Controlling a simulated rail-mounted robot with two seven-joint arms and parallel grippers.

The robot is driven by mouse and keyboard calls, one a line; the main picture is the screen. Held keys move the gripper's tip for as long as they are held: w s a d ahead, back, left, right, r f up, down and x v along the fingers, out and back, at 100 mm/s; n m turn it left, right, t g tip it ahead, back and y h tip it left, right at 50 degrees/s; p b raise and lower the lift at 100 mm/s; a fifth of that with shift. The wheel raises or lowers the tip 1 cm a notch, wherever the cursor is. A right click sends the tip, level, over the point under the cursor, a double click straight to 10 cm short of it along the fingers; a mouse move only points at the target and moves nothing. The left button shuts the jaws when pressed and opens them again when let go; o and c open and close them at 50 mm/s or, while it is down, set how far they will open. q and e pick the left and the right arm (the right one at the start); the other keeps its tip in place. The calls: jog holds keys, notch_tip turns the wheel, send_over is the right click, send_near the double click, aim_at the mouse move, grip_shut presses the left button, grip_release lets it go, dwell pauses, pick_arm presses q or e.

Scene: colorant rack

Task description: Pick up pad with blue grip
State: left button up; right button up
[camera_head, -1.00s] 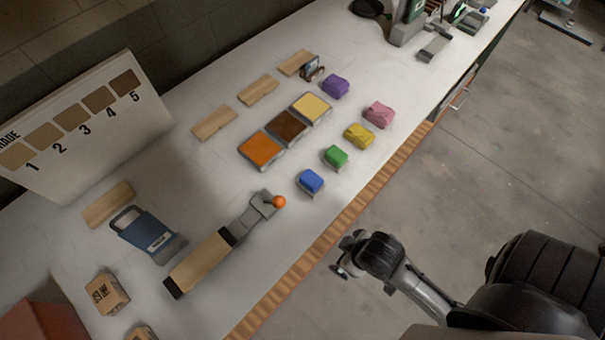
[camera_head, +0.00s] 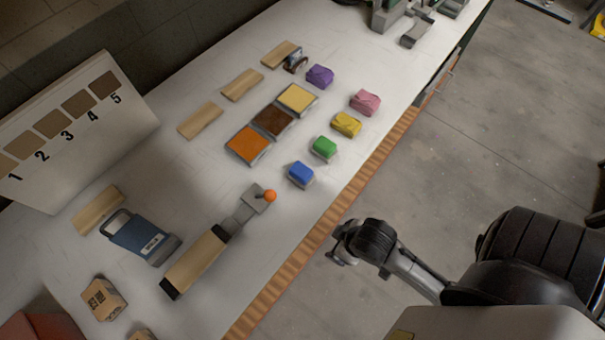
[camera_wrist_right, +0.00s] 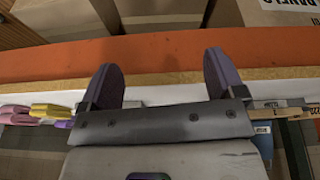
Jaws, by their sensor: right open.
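The pad with the blue grip (camera_head: 301,173) rests on the white workbench near its front edge, closest to me in the row of coloured pads. My right gripper (camera_head: 340,248) is off the bench's front edge, above the floor, apart from the blue pad. In the right wrist view the right gripper (camera_wrist_right: 165,88) is open, its two dark fingers apart with nothing between them. The blue pad cannot be made out for certain in that view. My left gripper is not in view.
Green (camera_head: 323,148), yellow (camera_head: 346,124), pink (camera_head: 365,101) and purple (camera_head: 320,76) pads stand beyond the blue one. Orange (camera_head: 248,144), brown (camera_head: 273,120) and cream (camera_head: 297,98) trays lie behind.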

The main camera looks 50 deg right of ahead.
jog(key=w+d+r+n+t+h+p, duration=0.15)
jog(key=w+r+n+t+p, duration=0.3)
jog(key=w+r+p, duration=1.8)
jog(key=m+g+y+b, duration=0.1)
jog(key=m+g+b, duration=0.2)
jog(key=m+g, duration=0.4)
send_over(301, 170)
notch_tip(301, 170, down, 9)
jog(key=n+g, duration=0.1)
jog(key=n, duration=0.1)
jog(key=shift+m, duration=0.35)
notch_tip(301, 170, down, 8)
jog(key=shift+w+a+r, duration=0.1)
jog(key=shift+a+r, duration=0.05)
jog(key=shift+r, duration=0.1)
jog(key=shift+f+p, duration=0.35)
jog(key=shift+f, duration=2.6)
